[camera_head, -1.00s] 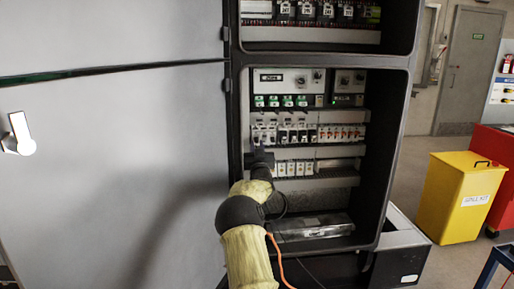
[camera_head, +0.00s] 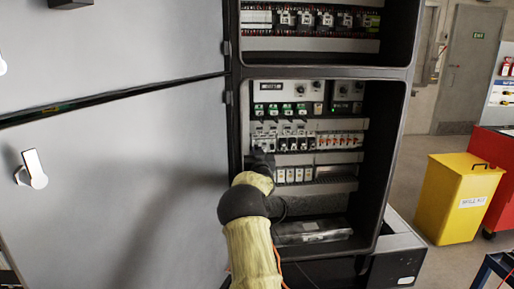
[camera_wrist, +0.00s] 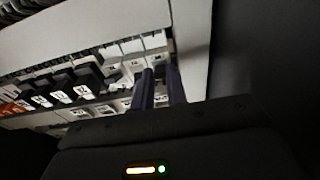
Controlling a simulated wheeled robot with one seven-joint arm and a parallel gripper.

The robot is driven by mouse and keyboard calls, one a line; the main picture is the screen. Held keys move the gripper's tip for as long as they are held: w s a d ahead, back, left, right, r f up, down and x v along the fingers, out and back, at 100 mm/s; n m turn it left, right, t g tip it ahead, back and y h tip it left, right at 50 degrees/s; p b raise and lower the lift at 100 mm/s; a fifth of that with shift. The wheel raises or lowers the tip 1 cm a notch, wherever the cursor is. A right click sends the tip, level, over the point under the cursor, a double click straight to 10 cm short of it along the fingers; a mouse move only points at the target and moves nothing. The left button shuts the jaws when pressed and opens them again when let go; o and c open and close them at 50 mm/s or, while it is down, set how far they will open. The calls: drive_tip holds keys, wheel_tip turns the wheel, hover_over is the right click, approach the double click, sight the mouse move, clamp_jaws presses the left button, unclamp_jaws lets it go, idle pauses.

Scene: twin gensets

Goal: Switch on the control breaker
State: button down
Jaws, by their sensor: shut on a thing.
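The open cabinet holds a row of breakers (camera_head: 300,143) below a panel of meters and green buttons. White breakers (camera_wrist: 135,48) and black ones (camera_wrist: 65,85) also show in the wrist view. My gripper (camera_head: 262,155) is at the left end of this row, reaching in from below. In the wrist view its two dark fingers (camera_wrist: 162,88) are close together at the end white breaker, shut on a small part there. The fingers hide most of that part. The labels are too small to read, so I cannot tell which is the control breaker or its switch position.
A lower row of white modules (camera_head: 293,175) sits just under the breakers. The grey cabinet door (camera_head: 110,170) stands open on the left. The cabinet's side wall (camera_head: 388,150) bounds the right. A yellow spill kit bin (camera_head: 458,200) stands on the floor at right.

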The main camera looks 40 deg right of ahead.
sight(256, 145)
drive_tip(key=shift+s+r+g+y+p, duration=0.1)
drive_tip(key=shift+r+g+y+p, duration=0.7)
drive_tip(key=shift+p, duration=2.15)
drive_tip(key=r+g+p, duration=0.1)
drive_tip(key=g+p, duration=0.1)
drive_tip(key=p, duration=0.5)
drive_tip(key=shift+r+y+p, duration=0.25)
drive_tip(key=shift+y+p, duration=0.1)
drive_tip(key=shift+y, duration=0.05)
drive_tip(key=g+p, duration=0.1)
drive_tip(key=p, duration=0.3)
drive_tip(key=shift+r+y, duration=0.25)
drive_tip(key=shift+y, duration=0.15)
drive_tip(key=g+p, duration=0.1)
drive_tip(key=p, duration=0.1)
drive_tip(key=shift+d+p, duration=0.1)
drive_tip(key=shift+p, duration=0.2)
drive_tip(key=shift+w+y+p, duration=0.25)
drive_tip(key=shift+y+p, duration=0.15)
drive_tip(key=shift+p, duration=0.75)
drive_tip(key=shift+f+g+p, duration=0.1)
drive_tip(key=shift+g+p, duration=0.2)
drive_tip(key=c, duration=1.4)
unclamp_jaws()
